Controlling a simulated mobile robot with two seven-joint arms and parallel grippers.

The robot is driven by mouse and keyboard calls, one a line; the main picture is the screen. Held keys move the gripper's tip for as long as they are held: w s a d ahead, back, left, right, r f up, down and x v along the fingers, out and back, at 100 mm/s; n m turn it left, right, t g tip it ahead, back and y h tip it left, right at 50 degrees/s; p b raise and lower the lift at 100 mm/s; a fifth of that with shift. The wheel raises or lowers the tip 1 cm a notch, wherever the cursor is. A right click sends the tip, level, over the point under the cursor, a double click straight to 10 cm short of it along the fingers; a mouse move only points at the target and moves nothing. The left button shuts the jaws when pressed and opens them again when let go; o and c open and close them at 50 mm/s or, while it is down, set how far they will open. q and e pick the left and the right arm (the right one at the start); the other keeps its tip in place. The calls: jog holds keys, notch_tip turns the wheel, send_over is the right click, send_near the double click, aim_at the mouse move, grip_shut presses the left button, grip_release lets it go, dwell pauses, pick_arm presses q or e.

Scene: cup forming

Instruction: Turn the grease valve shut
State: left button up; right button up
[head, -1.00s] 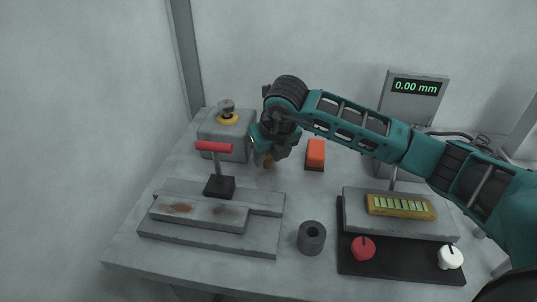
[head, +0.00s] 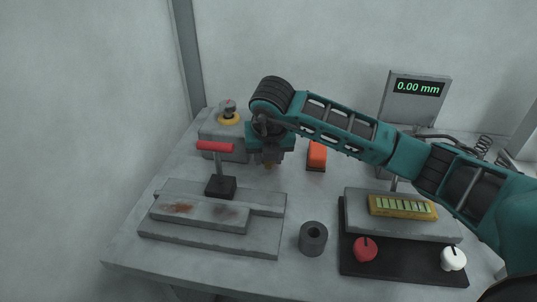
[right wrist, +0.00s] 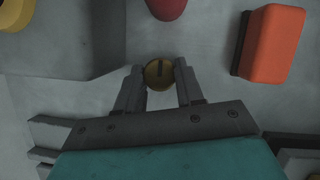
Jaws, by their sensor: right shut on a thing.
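A small round brass knob (right wrist: 159,73) with a dark slot across its top shows in the right wrist view; I take it to be the grease valve. My right gripper (right wrist: 160,80) points down and is shut on it, one finger on each side. The slot runs up and down in that view. In the head view the right gripper (head: 268,158) is over the table behind the T-handle, and only a brownish bit of the knob (head: 268,166) shows below it. My left gripper is not in view.
A red T-handle (head: 216,146) on a black block stands front left of the gripper. A grey box (head: 209,131) with a yellow-ringed knob is to the left. An orange block (head: 317,153) is close on the right. A grey ring (head: 313,238) stands in front.

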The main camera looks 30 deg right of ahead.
jog(key=o, duration=0.9)
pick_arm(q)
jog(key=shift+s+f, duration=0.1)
pick_arm(e)
jog(key=shift+o, duration=0.7)
jog(key=shift+r, duration=0.1)
pick_arm(q)
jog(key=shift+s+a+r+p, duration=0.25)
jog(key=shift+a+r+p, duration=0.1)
jog(key=shift+p, duration=0.55)
pick_arm(e)
jog(key=v, duration=1.2)
jog(key=shift+s+r, duration=0.25)
jog(key=shift+r, duration=0.1)
jog(key=shift+a, duration=0.1)
